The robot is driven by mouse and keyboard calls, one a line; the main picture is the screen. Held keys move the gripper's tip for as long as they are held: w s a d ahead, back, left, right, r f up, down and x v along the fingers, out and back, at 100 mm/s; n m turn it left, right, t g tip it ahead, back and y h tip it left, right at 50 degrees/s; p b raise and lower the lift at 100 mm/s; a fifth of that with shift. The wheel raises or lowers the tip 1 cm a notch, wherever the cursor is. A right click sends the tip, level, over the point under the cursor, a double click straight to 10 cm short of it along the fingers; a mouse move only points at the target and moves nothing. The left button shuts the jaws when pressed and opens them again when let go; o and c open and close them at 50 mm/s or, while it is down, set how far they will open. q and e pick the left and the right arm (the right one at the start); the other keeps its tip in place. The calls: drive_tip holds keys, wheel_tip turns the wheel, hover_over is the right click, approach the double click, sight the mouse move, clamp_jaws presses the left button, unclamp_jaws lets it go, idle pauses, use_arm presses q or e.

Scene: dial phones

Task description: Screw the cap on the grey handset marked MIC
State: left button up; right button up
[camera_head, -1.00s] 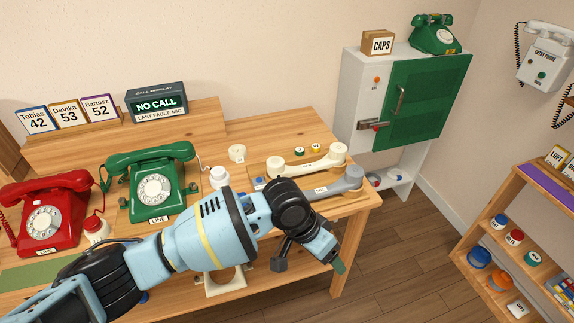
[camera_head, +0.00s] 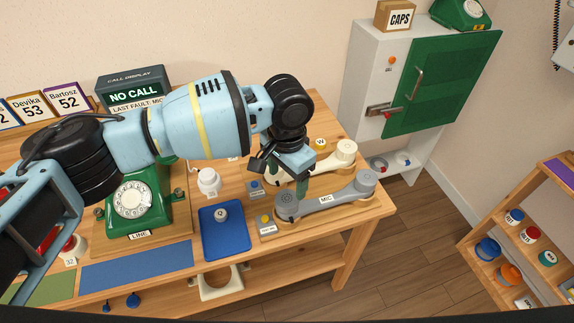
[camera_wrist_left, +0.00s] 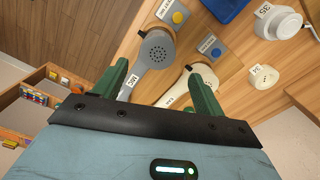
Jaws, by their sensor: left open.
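The grey handset (camera_head: 328,202) marked MIC lies on the wooden table at right. Its near-left end shows a round face with holes, also seen in the left wrist view (camera_wrist_left: 157,50). A small pale round piece (camera_head: 221,214) sits on the blue tray (camera_head: 238,243); I cannot tell whether it is a cap. My left gripper (camera_head: 302,183) points down over the handset area, between the grey handset and the cream handset (camera_head: 340,152). Its green fingers are apart with nothing between them in the left wrist view (camera_wrist_left: 158,88). My right gripper is not in view.
Small boxes with a yellow button (camera_head: 266,220) and a blue button (camera_head: 255,187) stand near the handsets. A white jar-like piece (camera_head: 208,181) and a green phone (camera_head: 135,203) are to the left. A white cabinet (camera_head: 365,90) stands behind right.

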sight(287, 198)
use_arm(q)
drive_tip(key=shift+s, duration=0.35)
drive_tip(key=shift+f, duration=0.1)
drive_tip(key=shift+f+b, duration=0.5)
drive_tip(key=shift+f, duration=0.45)
drive_tip(key=shift+f+b, duration=0.35)
drive_tip(key=shift+f, duration=0.8)
drive_tip(key=shift+w+f, duration=0.1)
drive_tip(key=shift+f, duration=0.6)
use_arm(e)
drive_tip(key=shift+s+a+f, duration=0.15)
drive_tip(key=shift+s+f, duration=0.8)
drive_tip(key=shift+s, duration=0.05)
